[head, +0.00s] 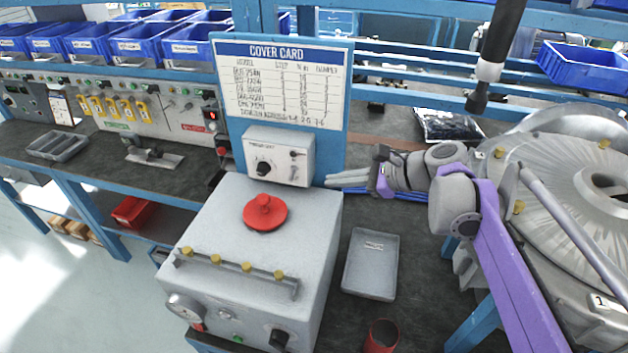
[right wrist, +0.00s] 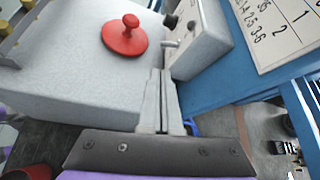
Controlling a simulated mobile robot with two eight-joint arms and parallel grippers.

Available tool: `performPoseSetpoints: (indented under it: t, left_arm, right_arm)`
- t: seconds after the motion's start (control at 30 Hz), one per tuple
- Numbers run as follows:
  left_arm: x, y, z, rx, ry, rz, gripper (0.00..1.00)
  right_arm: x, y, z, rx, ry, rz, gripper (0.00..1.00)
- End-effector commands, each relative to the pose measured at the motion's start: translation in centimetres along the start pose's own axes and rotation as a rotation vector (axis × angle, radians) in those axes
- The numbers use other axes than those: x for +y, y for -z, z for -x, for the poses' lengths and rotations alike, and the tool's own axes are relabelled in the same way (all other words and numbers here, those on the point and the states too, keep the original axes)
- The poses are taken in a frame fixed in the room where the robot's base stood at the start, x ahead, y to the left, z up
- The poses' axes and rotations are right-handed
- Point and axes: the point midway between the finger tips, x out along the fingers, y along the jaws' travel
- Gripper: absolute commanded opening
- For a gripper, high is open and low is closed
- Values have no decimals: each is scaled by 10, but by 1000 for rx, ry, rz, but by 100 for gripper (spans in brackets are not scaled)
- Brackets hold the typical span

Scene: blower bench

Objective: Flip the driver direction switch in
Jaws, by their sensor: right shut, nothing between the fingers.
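A small white control box (head: 278,158) stands on the blue post below the cover card. It has a black knob (head: 263,168) and a small switch (head: 296,154) on its right side; which way the switch is set is too small to tell. The box also shows at the top of the right wrist view (right wrist: 205,45), with a small silver lever (right wrist: 170,43) on its face. My right gripper (head: 330,181) is shut and empty, its fingertips just right of the box's lower right edge. The right wrist view shows the fingers (right wrist: 162,76) together close to the box. My left gripper is not in view.
A grey machine (head: 230,240) with a red knob (head: 265,212) fills the space in front of the box. A grey tray (head: 371,264) and a red cup (head: 381,336) stand to its right.

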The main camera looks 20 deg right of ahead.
Motion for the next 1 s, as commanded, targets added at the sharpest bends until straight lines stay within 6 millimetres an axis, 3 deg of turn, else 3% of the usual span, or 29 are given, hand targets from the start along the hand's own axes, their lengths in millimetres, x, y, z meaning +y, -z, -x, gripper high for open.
performPoseSetpoints:
  t: [0.5,0.7,1.0]
  left_arm:
    - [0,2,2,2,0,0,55]
    - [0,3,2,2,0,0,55]
    - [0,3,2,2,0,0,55]
  right_arm:
    - [0,-1,-83,-1,-2,1,0]
    - [0,0,-95,0,0,1,0]
    - [0,0,-95,0,0,0,0]
